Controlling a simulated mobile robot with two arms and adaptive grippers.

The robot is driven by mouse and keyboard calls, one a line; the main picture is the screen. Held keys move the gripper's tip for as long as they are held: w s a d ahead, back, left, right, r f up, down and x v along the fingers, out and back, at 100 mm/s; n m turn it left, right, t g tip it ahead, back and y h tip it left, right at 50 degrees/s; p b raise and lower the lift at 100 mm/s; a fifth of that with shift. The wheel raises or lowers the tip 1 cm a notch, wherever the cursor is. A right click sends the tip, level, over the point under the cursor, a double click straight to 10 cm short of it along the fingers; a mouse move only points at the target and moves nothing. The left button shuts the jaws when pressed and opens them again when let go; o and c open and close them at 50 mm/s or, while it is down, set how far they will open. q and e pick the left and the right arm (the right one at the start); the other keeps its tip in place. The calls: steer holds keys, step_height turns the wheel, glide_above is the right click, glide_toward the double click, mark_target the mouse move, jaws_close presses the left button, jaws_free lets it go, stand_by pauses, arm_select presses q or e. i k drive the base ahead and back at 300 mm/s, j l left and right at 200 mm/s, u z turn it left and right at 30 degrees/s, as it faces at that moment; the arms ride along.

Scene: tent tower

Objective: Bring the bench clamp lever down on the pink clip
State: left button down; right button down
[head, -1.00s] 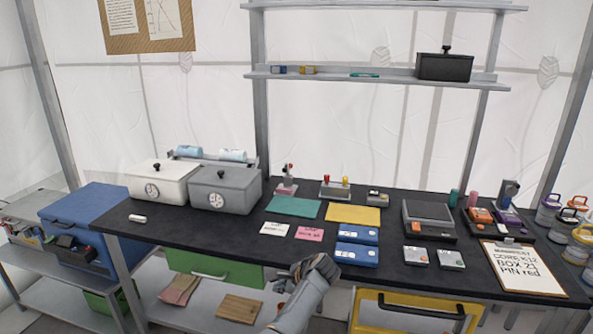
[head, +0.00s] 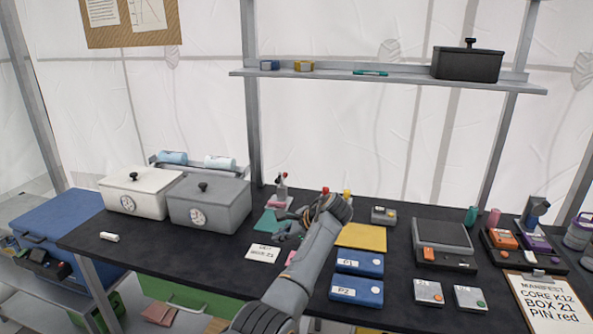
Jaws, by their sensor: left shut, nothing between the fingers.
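The small bench clamp (head: 281,184) stands at the back of the black bench, with a grey upright part and a red tip. A pink piece, seemingly the pink clip (head: 275,201), shows low at the clamp; its exact seating is too small to tell. My left gripper (head: 281,222) is shut and empty. It points left over the teal mat (head: 264,222), just in front of the clamp, with a visible gap below the lever tip. My left arm hides part of the bench and most of a pink card. My right gripper is not in view.
A grey lidded box (head: 209,204) and a white one (head: 140,193) stand left of the clamp. Red and yellow knobs rise behind my gripper. A yellow mat (head: 362,236), blue boxes (head: 358,262) and a scale (head: 443,236) lie to the right.

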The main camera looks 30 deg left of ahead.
mark_target(278, 180)
steer(key=i+j, duration=0.2)
steer(key=i, duration=0.25)
steer(key=i+j, duration=0.2)
steer(key=i, duration=0.2)
steer(key=i+j, duration=0.2)
steer(key=i, duration=0.25)
